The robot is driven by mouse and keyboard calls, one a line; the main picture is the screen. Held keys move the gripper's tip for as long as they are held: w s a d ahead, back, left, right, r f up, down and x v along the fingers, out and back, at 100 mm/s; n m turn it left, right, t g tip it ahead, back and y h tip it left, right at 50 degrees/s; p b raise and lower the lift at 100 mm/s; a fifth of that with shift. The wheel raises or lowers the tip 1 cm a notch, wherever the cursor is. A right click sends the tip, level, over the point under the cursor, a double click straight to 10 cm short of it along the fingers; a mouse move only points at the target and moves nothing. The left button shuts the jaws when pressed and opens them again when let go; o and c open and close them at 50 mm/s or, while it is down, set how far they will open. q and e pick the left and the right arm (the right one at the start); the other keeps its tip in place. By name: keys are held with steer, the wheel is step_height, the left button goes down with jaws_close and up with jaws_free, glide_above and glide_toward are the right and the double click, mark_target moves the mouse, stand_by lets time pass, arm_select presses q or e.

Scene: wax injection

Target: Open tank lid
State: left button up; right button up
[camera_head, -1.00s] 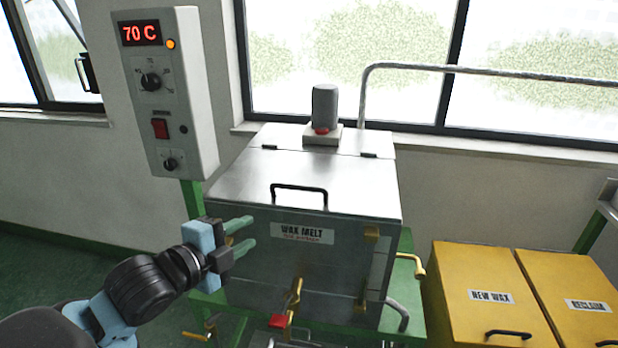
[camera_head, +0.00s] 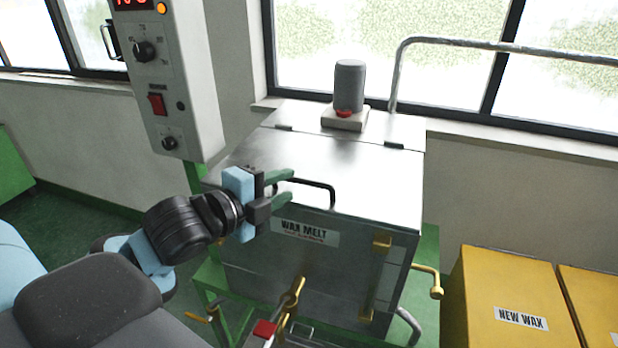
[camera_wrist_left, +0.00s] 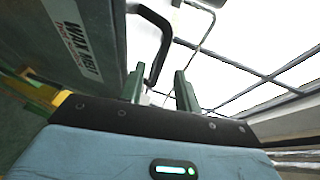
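The wax melt tank (camera_head: 345,275) is a metal box with a WAX MELT label on its front. Its silver lid (camera_head: 345,165) lies shut, with hinges along the back. A black lid handle (camera_head: 333,190) sits at the lid's front edge. My left gripper (camera_head: 283,188) is open, its two green fingers pointing right at the left end of the handle. In the left wrist view the handle (camera_wrist_left: 157,50) rises between and beyond the fingertips (camera_wrist_left: 157,84). I cannot tell whether the fingers touch it. My right gripper is not in view.
A control box (camera_head: 165,80) with knobs and a red switch stands at the left. A grey cylinder (camera_head: 349,88) stands at the back of the tank top. A yellow NEW WAX bin (camera_head: 510,290) is at the right. A metal rail (camera_head: 480,43) runs behind.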

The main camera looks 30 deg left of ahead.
mark_target(296, 181)
arm_select(q)
steer(key=x, duration=0.5)
steer(key=shift+w+b, duration=0.25)
steer(key=shift+b, duration=0.15)
steer(key=shift+w+d+f, duration=0.15)
steer(key=shift+w, duration=0.35)
jaws_close()
